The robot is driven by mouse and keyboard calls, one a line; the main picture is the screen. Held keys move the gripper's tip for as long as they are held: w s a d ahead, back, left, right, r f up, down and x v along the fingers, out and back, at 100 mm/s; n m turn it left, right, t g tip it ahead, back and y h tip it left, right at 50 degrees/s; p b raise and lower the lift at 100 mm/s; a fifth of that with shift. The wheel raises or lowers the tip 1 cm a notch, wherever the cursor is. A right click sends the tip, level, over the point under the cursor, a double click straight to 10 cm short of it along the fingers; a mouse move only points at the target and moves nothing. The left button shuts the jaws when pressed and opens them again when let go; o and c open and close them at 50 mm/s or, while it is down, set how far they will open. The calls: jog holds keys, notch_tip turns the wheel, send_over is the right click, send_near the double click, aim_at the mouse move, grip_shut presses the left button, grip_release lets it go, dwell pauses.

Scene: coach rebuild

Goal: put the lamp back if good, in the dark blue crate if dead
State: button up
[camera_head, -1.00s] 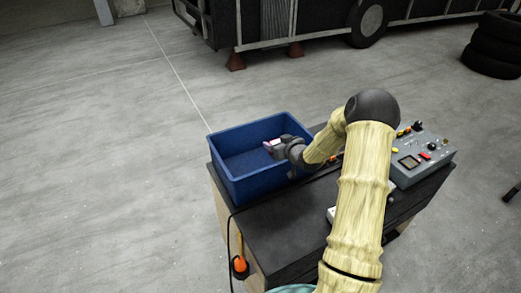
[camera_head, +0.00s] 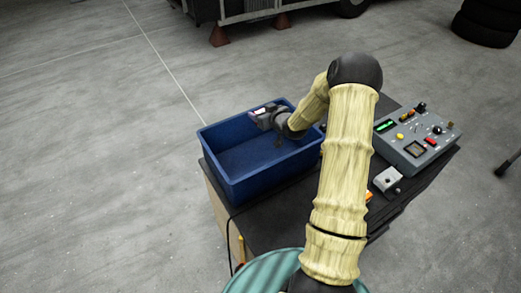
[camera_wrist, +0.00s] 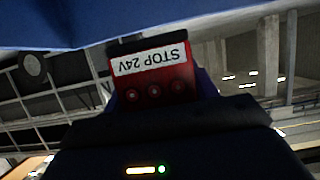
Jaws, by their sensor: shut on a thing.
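My gripper (camera_head: 263,116) is shut on the lamp (camera_wrist: 152,78), a red block with a white label reading "STOP 24V", upside down in the wrist view, and several round dark red spots. In the head view only a small pale and dark bit of the lamp (camera_head: 257,110) shows at the jaw tips. The dark blue crate (camera_head: 238,190) stands on the left part of the black bench. My gripper is over the crate's back right part; its exact height above the floor of the crate is hard to tell. The visible crate floor is bare.
A grey test box (camera_head: 418,140) with knobs, buttons and a lit green display stands on the bench (camera_head: 265,222), right of my arm. A small grey fixture (camera_head: 388,180) sits in front of it. Tyres (camera_head: 486,22) are stacked far off at the back right.

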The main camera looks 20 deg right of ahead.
notch_tip(320, 180, down, 6)
jog(key=b, duration=0.3)
jog(key=shift+s, duration=0.1)
dwell(0.3)
jog(key=o, duration=1.2)
jog(key=shift+a, duration=0.1)
jog(key=shift+r, duration=0.1)
